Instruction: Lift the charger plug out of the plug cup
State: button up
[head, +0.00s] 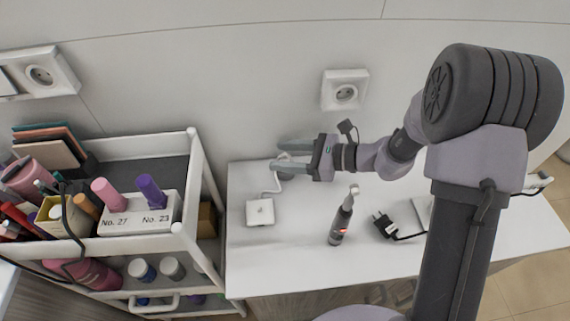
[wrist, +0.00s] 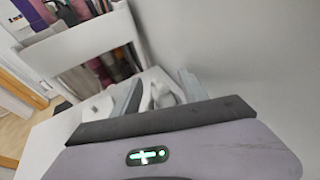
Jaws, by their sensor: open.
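My gripper (head: 276,156) is open above the back left of the white table, its fingers pointing left. A small white object with a white cable, which looks like the charger plug (wrist: 163,95), shows between the fingers in the wrist view. The cable runs down to a white square block (head: 260,211) on the table. I cannot tell the plug cup apart from the plug, and the fingers partly hide this spot. I cannot tell whether a finger touches the plug. In the wrist view another white shape (wrist: 98,106) lies left of the left finger.
The wall with a socket (head: 345,92) is close behind.

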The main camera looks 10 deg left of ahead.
grip_shut()
jog(key=shift+r, duration=0.1)
notch_tip(320, 180, up, 28)
jog(key=p, duration=1)
